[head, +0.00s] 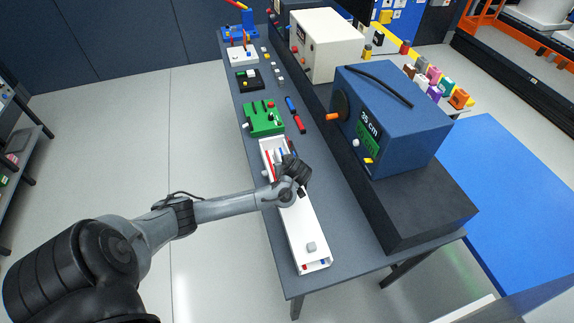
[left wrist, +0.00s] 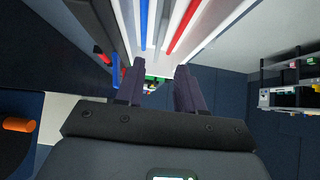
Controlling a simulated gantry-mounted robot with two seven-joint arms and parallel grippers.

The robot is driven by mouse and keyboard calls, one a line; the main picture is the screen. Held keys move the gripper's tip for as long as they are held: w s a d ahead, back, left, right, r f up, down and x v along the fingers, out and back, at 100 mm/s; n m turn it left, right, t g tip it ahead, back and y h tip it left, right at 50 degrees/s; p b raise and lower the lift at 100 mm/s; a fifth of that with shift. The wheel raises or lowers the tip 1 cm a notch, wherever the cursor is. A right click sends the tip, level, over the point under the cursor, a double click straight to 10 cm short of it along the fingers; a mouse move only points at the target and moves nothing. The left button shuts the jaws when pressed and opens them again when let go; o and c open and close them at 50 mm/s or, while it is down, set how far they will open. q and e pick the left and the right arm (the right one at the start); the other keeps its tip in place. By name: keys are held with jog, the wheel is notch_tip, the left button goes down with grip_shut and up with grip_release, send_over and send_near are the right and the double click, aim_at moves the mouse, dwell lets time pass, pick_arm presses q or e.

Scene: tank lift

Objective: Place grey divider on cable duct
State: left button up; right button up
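The white cable duct (head: 312,228) lies lengthwise along the grey table. Its far part is open with red, blue and grey cables inside; its near part looks covered. The duct also shows at the top of the left wrist view (left wrist: 225,20). A small grey block (head: 311,247) sits on the duct near its near end; it may be the grey divider. My left gripper (head: 297,180) is over the middle of the duct, partly hiding it. In the left wrist view its two fingers (left wrist: 158,88) are apart with nothing seen between them. My right gripper is not in view.
A green board (head: 264,118) stands beyond the duct, with a blue and a red piece (head: 299,125) beside it. Small grey pieces (head: 278,76) lie farther back. A large blue box (head: 400,125) on a dark plinth (head: 425,215) bounds the right side.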

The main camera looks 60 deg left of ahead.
pick_arm(q)
jog(key=shift+p+v, duration=0.4)
jog(key=shift+v, duration=2.15)
jog(key=shift+r, duration=0.1)
